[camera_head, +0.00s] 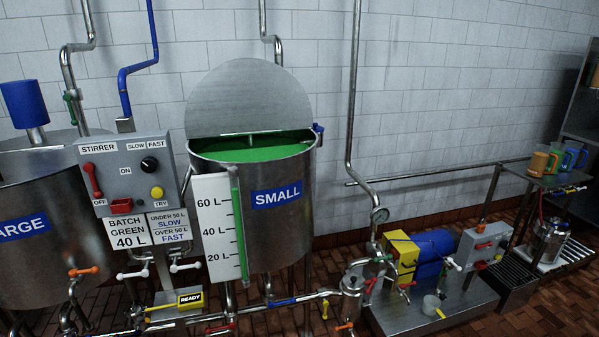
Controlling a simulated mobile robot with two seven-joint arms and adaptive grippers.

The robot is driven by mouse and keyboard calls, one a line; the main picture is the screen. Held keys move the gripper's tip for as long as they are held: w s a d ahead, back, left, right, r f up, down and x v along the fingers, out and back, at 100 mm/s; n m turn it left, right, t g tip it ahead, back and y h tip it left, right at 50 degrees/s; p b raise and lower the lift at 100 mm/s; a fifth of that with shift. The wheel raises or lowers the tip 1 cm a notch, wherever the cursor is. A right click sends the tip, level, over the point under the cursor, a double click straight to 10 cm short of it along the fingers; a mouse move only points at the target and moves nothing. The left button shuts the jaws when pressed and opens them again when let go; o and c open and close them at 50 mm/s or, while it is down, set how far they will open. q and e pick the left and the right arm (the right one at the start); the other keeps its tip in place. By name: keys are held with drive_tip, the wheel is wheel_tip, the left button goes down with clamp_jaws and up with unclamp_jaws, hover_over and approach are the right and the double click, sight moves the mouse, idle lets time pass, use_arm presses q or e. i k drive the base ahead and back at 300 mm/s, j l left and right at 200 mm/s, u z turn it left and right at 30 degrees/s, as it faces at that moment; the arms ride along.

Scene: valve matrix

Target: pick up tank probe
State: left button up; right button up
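A yellow handheld device with a dark display reading READY (190,299) and a thin yellow rod pointing left lies on a small metal shelf below the stirrer panel; it looks like the tank probe. A similar small yellow item (575,189) is at the rack on the far right, too small to make out. The SMALL tank (290,225) stands open with green liquid (250,153) inside. Its lid (250,98) is raised. Neither of my grippers shows in this view.
The stirrer control panel (125,172) is left of the SMALL tank. Pipes and several coloured valves run low in front. A pump skid (435,307) with a blue motor (433,250) stands at right. Coloured mugs (558,160) sit on the rack. Brick floor shows between.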

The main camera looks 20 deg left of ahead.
sight(186, 302)
drive_tip(key=u, duration=1.4)
drive_tip(key=i+l+z, duration=0.15)
drive_tip(key=z, duration=0.25)
drive_tip(key=i+l+z, duration=0.1)
drive_tip(key=z, duration=0.3)
drive_tip(key=i+j, duration=0.05)
drive_tip(key=i, duration=0.05)
